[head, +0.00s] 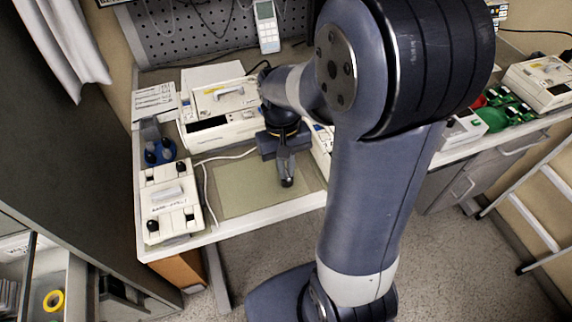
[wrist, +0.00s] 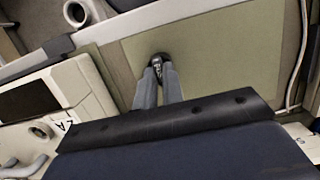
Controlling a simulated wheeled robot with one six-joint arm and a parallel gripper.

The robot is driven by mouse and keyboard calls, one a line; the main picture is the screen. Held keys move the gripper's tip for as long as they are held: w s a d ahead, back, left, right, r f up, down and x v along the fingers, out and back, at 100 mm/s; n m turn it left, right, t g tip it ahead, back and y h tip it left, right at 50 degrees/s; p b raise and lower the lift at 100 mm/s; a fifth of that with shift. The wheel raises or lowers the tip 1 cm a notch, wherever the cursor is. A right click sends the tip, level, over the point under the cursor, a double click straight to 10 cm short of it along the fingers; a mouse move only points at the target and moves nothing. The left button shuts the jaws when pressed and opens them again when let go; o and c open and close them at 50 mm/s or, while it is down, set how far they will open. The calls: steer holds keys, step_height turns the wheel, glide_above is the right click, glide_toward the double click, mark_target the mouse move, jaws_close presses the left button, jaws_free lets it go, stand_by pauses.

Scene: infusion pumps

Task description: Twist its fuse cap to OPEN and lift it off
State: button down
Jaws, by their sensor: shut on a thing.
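My gripper (head: 287,178) points down over the olive mat, in front of the pumps. Its two grey fingers are shut on a small dark cap (head: 288,183), apparently the fuse cap. In the wrist view the cap (wrist: 157,60) sits between the fingertips (wrist: 158,72), with the mat behind it; its marking is too small to read. A cream pump (head: 222,128) stands behind and left of my gripper. In the wrist view a pump (wrist: 62,80) with a dark screen and a round open socket (wrist: 41,130) lies at the left.
The olive mat (head: 240,200) is otherwise bare. A white unit with several black knobs (head: 168,205) stands left of it, with a blue dish (head: 158,155) behind. A white cable (head: 206,185) runs between unit and mat. My arm hides the bench's middle; green and red items (head: 492,115) lie at right.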

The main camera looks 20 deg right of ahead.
steer(key=c, duration=1.5)
jaws_free()
steer(key=shift+o, duration=0.2)
step_height(320, 180, up, 7)
steer(key=p, duration=0.6)
steer(key=shift+r+p, duration=0.1)
steer(key=shift+p, duration=0.2)
